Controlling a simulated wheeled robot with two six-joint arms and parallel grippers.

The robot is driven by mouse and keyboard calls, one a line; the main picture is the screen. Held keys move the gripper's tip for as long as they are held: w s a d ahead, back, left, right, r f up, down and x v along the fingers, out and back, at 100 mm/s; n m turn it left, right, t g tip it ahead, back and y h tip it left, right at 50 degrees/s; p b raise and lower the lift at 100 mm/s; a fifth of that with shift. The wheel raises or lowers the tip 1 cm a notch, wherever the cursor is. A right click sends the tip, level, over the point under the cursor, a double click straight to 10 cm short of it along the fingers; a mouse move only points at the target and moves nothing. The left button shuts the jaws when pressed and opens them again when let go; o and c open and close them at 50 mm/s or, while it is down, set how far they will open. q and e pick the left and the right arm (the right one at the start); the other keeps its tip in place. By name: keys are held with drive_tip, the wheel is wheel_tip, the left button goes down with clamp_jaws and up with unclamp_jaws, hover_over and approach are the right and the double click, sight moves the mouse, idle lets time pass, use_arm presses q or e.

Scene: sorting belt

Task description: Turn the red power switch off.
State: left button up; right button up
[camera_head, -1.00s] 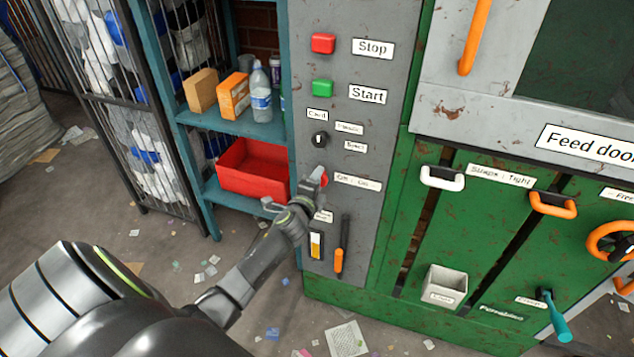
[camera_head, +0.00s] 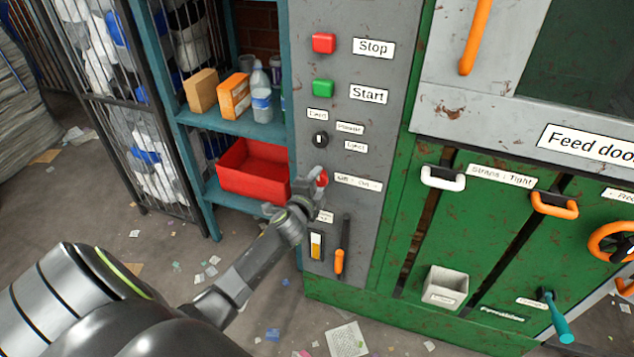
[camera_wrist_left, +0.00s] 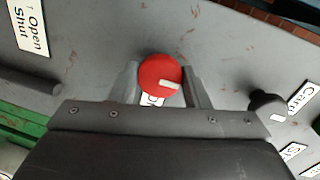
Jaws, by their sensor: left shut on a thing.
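The red power switch (camera_wrist_left: 158,76) is a round red knob with a white pointer mark, on the grey control panel (camera_head: 355,112). In the left wrist view it sits between the two fingers of my left gripper (camera_wrist_left: 163,84), which is shut on it. The white mark points to the right in that view. In the head view my left gripper (camera_head: 313,186) reaches the panel and partly hides the red switch (camera_head: 323,177). A white label (camera_head: 358,183) is right beside the switch; its small print is hard to read. My right gripper is not in view.
Above are a red Stop button (camera_head: 324,43), a green Start button (camera_head: 323,88) and a black selector knob (camera_head: 320,139). An orange-handled lever (camera_head: 339,260) is below. A teal shelf (camera_head: 190,117) with a red bin (camera_head: 252,172) stands at left.

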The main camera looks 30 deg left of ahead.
use_arm(q)
drive_tip(key=o, duration=1)
drive_tip(key=shift+c, duration=0.2)
drive_tip(key=shift+s, duration=0.15)
drive_tip(key=v, duration=1.7)
drive_tip(key=shift+d+p, duration=0.2)
drive_tip(key=shift+p, duration=0.25)
drive_tip(key=shift+s, duration=0.1)
